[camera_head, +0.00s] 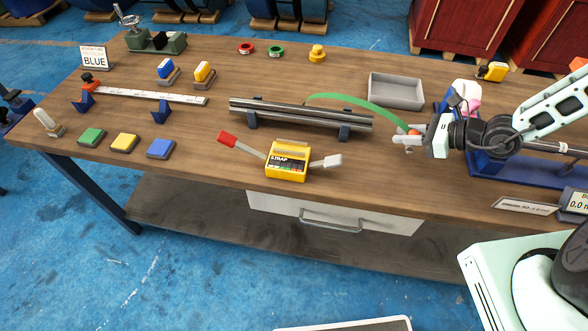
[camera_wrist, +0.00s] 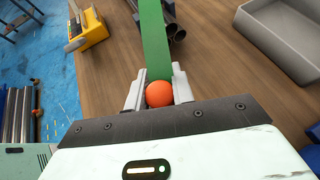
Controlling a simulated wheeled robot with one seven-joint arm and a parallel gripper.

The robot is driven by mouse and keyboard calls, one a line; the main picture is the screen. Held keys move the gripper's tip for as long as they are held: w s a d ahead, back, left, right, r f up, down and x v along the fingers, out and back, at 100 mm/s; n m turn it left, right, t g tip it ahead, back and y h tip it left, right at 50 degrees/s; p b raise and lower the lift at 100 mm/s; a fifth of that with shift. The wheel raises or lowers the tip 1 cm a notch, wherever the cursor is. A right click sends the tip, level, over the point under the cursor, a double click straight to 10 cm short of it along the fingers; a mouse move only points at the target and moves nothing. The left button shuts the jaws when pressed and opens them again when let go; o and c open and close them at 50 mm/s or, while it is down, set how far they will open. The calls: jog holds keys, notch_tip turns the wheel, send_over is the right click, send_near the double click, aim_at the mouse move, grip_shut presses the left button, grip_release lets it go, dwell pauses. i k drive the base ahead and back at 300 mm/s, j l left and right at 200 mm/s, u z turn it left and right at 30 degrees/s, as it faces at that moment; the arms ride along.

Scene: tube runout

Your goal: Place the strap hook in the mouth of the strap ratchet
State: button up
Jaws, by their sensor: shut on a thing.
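The strap hook shows as an orange ball (camera_wrist: 159,94) at the end of a green strap (camera_head: 362,107). My gripper (camera_head: 405,139) is shut on it, and the ball sits between the two fingers in the wrist view. The strap arches left to the dark tube bundle (camera_head: 290,115) and passes out of sight behind it. The yellow strap ratchet (camera_head: 287,161) stands on the table in front of the tubes, with a red-tipped lever at left and a pale one at right. My gripper is right of the ratchet and apart from it. The ratchet's mouth is not clearly visible.
A grey tray (camera_head: 396,91) lies behind my gripper. The tubes rest on dark blue supports (camera_head: 345,133). Green, yellow and blue blocks (camera_head: 160,149) sit at the front left. A sign (camera_head: 524,206) lies near the right front edge. The tabletop between gripper and ratchet is clear.

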aim_at(292, 149)
jog(key=k+z, duration=0.4)
jog(key=k+l+z, duration=0.25)
jog(key=k+z, duration=0.15)
jog(key=j+z, duration=0.2)
jog(key=z, duration=1.55)
jog(key=k+j+z, duration=0.25)
jog(key=k+j, duration=2)
jog(key=k, duration=0.1)
